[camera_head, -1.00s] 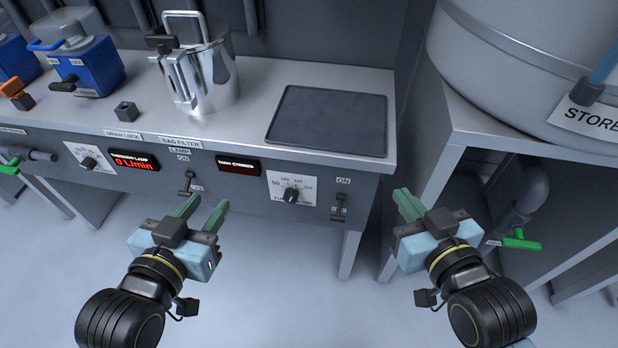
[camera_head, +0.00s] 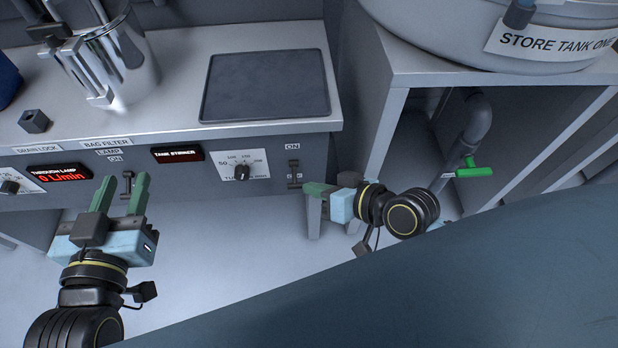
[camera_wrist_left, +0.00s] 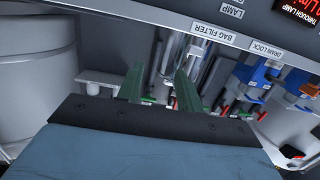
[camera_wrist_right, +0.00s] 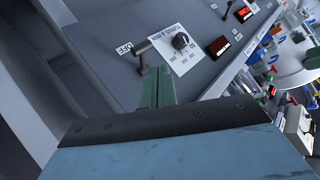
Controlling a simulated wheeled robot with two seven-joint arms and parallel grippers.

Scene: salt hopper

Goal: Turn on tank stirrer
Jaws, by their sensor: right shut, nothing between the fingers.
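The tank stirrer display (camera_head: 177,153) is a dark panel on the bench front. Right of it are a round dial (camera_head: 241,171) and a small lever switch (camera_head: 293,174) with an ON label above. In the right wrist view, the switch's handle (camera_wrist_right: 142,47) lies beside an OFF label (camera_wrist_right: 125,50). My right gripper (camera_head: 308,190) is shut and empty, just right of and below the switch; its fingers (camera_wrist_right: 157,88) point at the switch. I cannot tell whether they touch it. My left gripper (camera_head: 121,188) is open and empty before the bag filter lamp switch (camera_head: 127,183).
A dark mat (camera_head: 265,85) and a metal jug (camera_head: 125,65) are on the bench above. A large store tank (camera_head: 480,25) stands at the right, with a green-handled valve (camera_head: 474,170) below it. A large dark blue-grey surface crosses the lower right.

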